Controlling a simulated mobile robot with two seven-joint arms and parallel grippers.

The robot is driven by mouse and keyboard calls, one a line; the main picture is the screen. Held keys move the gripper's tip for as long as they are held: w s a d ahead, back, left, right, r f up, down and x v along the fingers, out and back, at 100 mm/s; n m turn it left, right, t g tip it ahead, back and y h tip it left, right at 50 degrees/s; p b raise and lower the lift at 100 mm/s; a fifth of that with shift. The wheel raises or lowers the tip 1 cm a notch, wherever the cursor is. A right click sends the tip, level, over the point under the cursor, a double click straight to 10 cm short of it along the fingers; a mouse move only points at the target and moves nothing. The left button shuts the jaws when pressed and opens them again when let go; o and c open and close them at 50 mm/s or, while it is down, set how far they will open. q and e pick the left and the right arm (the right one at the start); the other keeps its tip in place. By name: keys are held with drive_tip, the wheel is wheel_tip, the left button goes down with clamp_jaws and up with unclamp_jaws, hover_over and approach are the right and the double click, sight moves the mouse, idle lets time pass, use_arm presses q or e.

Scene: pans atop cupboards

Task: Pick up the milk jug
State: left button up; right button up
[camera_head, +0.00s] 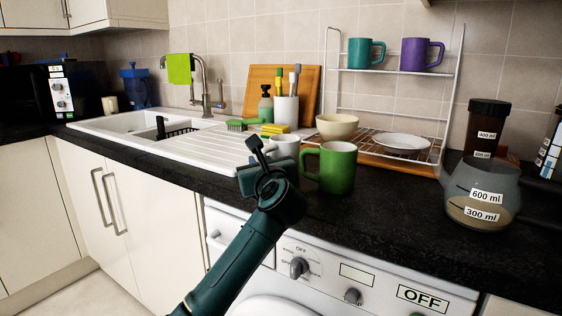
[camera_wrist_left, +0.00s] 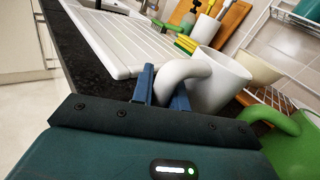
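A white jug (camera_head: 286,146), which fits the milk jug, stands upright on the black counter, partly hidden behind my left gripper (camera_head: 262,155) in the head view. In the left wrist view the jug (camera_wrist_left: 220,85) is just beyond the gripper, its thick handle curving toward me. The blue fingers of my left gripper (camera_wrist_left: 163,90) lie on either side of the handle, one inside its loop, with the handle filling the gap between them. The jug's base is hidden. My right gripper is in neither view.
A green mug (camera_head: 337,167) stands close to the jug's right. A cream bowl (camera_head: 337,126) and a drying rack (camera_head: 441,115) are behind it. The white sink (camera_head: 190,146) lies to the left, and a glass jug (camera_head: 482,193) stands far right.

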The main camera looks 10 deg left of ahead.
use_arm(q)
clamp_jaws()
drive_tip(key=shift+r, duration=0.1)
